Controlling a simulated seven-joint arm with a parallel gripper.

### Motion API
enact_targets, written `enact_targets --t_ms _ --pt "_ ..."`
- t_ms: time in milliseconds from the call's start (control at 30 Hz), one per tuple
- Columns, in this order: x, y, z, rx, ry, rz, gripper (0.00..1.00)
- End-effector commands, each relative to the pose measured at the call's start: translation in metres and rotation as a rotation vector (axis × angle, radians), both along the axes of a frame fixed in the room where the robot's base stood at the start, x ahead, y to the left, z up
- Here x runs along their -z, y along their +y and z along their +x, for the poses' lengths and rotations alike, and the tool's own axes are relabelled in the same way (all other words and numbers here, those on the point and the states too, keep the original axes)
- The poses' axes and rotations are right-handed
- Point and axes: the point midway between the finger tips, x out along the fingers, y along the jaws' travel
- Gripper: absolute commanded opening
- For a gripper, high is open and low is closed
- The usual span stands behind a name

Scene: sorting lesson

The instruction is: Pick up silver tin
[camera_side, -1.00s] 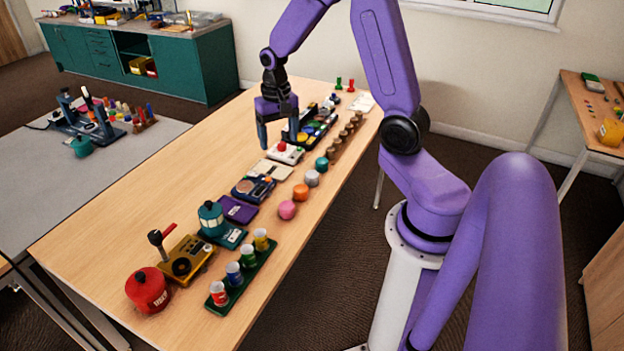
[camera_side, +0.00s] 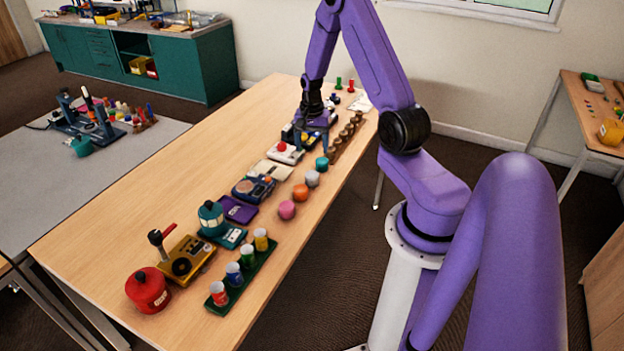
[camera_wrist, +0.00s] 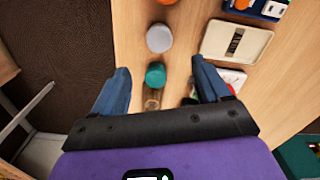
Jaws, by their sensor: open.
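The silver tin (camera_side: 312,179) is a small round grey tin in the row along the table's right side, between an orange tin (camera_side: 301,192) and a teal tin (camera_side: 321,164). In the wrist view the silver tin (camera_wrist: 159,38) is ahead of my fingertips and uncovered. My gripper (camera_side: 312,148) is open and empty, above the far part of the row. In the wrist view the teal tin (camera_wrist: 156,74) shows between the fingers of my gripper (camera_wrist: 160,68), apart from them.
A pink tin (camera_side: 287,210) stands nearer in the row. Several brown pieces (camera_side: 346,133) line up beyond the teal tin. A cream tray (camera_side: 273,169) and a purple box (camera_side: 238,210) lie left of the row. The table's left side is clear.

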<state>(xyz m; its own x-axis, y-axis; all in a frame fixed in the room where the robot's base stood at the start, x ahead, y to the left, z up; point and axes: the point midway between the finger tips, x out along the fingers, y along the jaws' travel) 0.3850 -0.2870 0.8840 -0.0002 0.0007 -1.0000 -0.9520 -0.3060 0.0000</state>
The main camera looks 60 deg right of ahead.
Motion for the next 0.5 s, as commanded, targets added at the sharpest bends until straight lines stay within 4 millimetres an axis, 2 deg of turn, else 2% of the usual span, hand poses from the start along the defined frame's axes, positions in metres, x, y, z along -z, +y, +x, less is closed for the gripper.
enact_targets --t_ms 100,300,500 --pt "0.020 0.000 -0.001 -0.001 0.003 0.001 0.76" --pt "0.049 0.000 0.000 -0.001 0.001 0.001 0.76" --pt "0.063 0.000 0.000 -0.001 0.000 0.000 0.76"
